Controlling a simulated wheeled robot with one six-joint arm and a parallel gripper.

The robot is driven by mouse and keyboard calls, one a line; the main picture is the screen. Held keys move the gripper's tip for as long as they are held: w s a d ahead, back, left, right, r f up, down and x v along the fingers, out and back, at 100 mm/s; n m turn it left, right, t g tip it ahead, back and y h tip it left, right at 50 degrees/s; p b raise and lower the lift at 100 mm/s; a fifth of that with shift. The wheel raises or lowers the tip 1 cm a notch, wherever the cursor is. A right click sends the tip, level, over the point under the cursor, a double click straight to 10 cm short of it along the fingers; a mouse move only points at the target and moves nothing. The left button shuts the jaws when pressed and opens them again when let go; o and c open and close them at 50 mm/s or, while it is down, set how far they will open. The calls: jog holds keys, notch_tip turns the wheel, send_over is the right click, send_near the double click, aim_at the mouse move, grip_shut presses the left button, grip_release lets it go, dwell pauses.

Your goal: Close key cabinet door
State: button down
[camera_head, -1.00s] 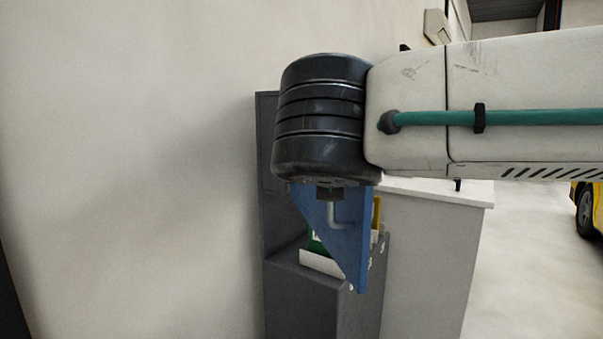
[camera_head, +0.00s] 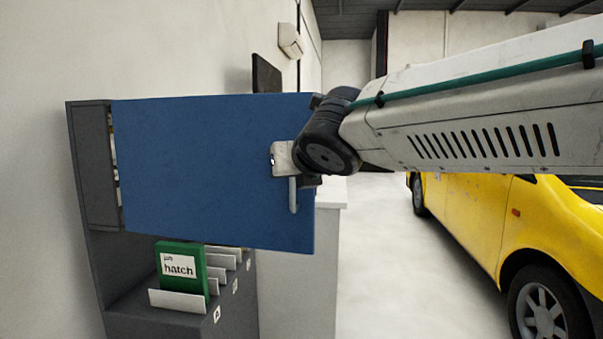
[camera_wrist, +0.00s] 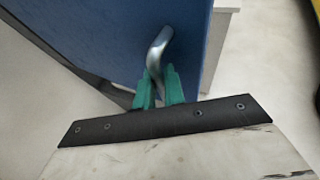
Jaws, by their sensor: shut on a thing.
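The blue cabinet door (camera_head: 205,170) stands open, swung out from the grey cabinet (camera_head: 88,165) on the left. A narrow gap with small contents shows by its hinge side. The silver handle (camera_head: 293,195) is near the door's free edge. In the wrist view the handle (camera_wrist: 157,48) runs down between the green fingertips of my gripper (camera_wrist: 159,88), which is shut on it. In the head view the fingertips are hidden behind my wrist. The blue door (camera_wrist: 125,40) also fills the upper left of the wrist view.
Below the door, a green "hatch" folder (camera_head: 180,270) stands in a grey stepped rack (camera_head: 150,322). A white counter (camera_head: 328,195) stands behind the door. A yellow van (camera_head: 490,220) is at the right, with open floor (camera_head: 375,260) between.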

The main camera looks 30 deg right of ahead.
jog(key=shift+w+d, duration=0.25)
jog(key=shift+w, duration=0.2)
jog(key=c, duration=1.5)
grip_release()
jog(key=shift+a, duration=0.2)
jog(key=shift+d, duration=0.15)
jog(key=v, duration=0.7)
jog(key=shift+s+r, duration=0.15)
jog(key=shift+s, duration=0.2)
